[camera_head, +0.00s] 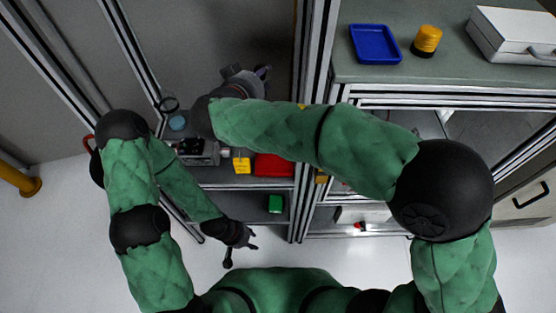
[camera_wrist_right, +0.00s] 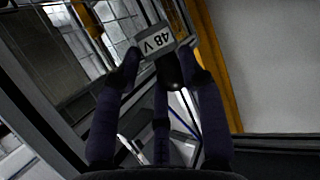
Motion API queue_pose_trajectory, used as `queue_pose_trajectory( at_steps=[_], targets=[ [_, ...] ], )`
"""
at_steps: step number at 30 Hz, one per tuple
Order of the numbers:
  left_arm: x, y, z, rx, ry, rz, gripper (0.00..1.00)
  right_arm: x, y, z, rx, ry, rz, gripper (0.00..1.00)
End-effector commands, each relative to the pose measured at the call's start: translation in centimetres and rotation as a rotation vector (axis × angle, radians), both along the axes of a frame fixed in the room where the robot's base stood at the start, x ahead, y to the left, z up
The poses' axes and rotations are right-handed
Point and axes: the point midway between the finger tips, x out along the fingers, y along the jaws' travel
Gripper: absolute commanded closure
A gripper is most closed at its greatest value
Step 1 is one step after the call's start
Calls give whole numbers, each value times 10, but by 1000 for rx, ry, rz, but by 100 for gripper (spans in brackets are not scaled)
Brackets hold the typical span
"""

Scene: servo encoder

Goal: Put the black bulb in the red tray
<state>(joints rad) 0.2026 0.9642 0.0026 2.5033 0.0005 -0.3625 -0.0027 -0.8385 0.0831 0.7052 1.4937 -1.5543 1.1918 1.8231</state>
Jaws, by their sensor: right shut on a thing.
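The red tray (camera_head: 273,165) sits on a shelf in the middle of the head view, partly covered by my right forearm. My right gripper (camera_head: 258,72) is above and beyond the tray, near the frame posts. In the right wrist view its fingers (camera_wrist_right: 165,72) close around a dark rounded piece, which I take as the black bulb (camera_wrist_right: 173,75). A grey end marked "48 V" (camera_wrist_right: 155,42) sticks out beyond the fingertips. In the head view the bulb is not clear. My left gripper (camera_head: 243,246) hangs low with fingers spread, empty, apart from the shelves.
A yellow tagged item (camera_head: 241,163) and a grey device (camera_head: 197,152) stand left of the tray. A green block (camera_head: 275,204) is on the lower shelf. The right-hand bench holds a blue tray (camera_head: 375,44), yellow cylinder (camera_head: 427,40) and white case (camera_head: 515,35). Metal posts (camera_head: 312,80) stand close by.

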Motion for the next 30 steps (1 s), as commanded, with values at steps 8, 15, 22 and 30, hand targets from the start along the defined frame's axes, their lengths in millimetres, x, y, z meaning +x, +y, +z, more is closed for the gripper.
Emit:
queue_pose_trajectory(
  at_steps=[8,15,22,30],
  targets=[
    [0,0,-39,0,-1,0,60,6,-27,-148,13,0,135,93],
    [0,0,-50,0,-1,0,60,-2,-35,-207,23,-7,192,93],
    [0,0,-59,0,-1,0,60,-5,-36,-243,22,-4,202,93],
    [0,0,-67,0,-1,0,60,-4,-36,-276,23,-7,200,93]
  ],
)
